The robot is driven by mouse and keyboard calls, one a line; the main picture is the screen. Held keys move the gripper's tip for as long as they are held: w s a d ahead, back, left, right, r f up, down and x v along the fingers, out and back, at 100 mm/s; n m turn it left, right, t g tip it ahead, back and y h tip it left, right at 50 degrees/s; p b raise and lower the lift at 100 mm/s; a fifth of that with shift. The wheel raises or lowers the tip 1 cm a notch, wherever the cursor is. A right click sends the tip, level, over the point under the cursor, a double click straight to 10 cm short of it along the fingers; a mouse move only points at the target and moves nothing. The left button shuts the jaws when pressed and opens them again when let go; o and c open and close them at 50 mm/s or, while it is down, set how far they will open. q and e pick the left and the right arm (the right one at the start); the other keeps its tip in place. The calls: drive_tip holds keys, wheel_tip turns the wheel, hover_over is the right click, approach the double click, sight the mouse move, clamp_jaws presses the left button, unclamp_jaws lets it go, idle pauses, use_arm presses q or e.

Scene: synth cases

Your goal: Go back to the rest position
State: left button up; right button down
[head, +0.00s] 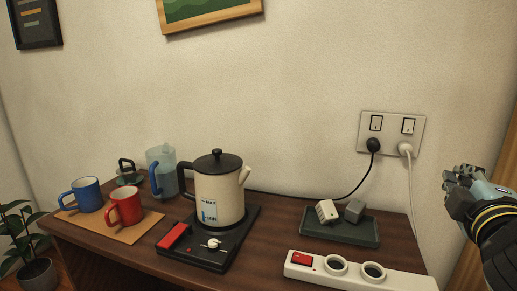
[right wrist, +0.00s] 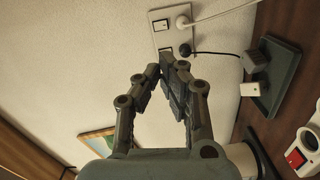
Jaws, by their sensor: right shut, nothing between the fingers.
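My right gripper (head: 458,178) is in the air at the right edge of the head view, to the right of the wall socket plate (head: 391,133) and clear of the table. In the right wrist view its fingers (right wrist: 163,68) come together at their tips, with nothing held between them. The socket plate also shows beyond the fingertips in the right wrist view (right wrist: 172,33). A black plug (head: 373,146) and a white plug (head: 405,149) are in the plate. My left gripper is in neither view.
The wooden table (head: 277,229) holds a cream kettle (head: 219,191) on a black base, a blue mug (head: 82,195), a red mug (head: 124,207) and a clear jug (head: 161,169). A green tray (head: 340,233) holds two plug-like blocks. A white power strip (head: 357,275) is at the front right.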

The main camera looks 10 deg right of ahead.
drive_tip(key=s+a+f+m+g+y, duration=0.4)
drive_tip(key=s+a+f+m+g, duration=0.15)
drive_tip(key=s+f, duration=0.4)
drive_tip(key=s+a+f+m+g+y, duration=0.45)
drive_tip(key=s+a+f+g, duration=0.2)
drive_tip(key=s+f, duration=0.3)
drive_tip(key=s+d+f+b, duration=0.1)
drive_tip(key=s+f+b, duration=0.1)
drive_tip(key=f, duration=1.2)
drive_tip(key=s+d+f+b, duration=0.1)
drive_tip(key=f, duration=1.3)
use_arm(q)
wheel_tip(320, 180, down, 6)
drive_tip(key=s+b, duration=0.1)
drive_tip(key=b, duration=0.2)
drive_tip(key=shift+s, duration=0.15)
use_arm(e)
drive_tip(key=s+f+g, duration=0.2)
drive_tip(key=s+f, duration=1.6)
drive_tip(key=shift+s+d+f+n, duration=0.15)
drive_tip(key=shift+d+f+n, duration=0.15)
drive_tip(key=shift+d, duration=0.1)
